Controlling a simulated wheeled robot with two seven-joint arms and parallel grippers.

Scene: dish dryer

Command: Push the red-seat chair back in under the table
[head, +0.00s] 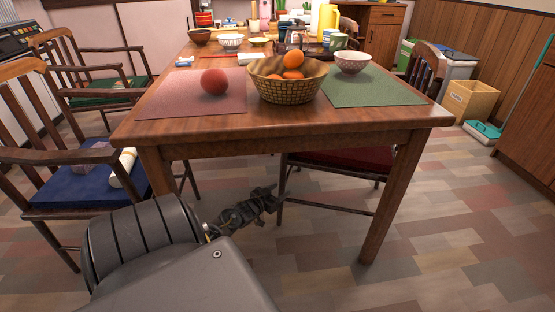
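The red-seat chair (345,160) shows below the tabletop, its dark red seat partly hidden by the table's front board and right front leg. Its thin dark legs and low crossbar stand on the floor under the table. A wooden chair back (425,68) rises beyond the table's right edge and seems to belong to it. The wooden table (290,132) stands ahead of me. My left gripper (268,198) is low in front of the table, close to the chair's left leg in the picture; contact is unclear. Its fingers are too small to read. My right gripper is out of view.
A blue-seat chair (85,185) and a green-seat chair (105,92) stand at the left. A fruit basket (285,90), bowls and bottles are on the table. A cardboard box (470,101) stands at the right.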

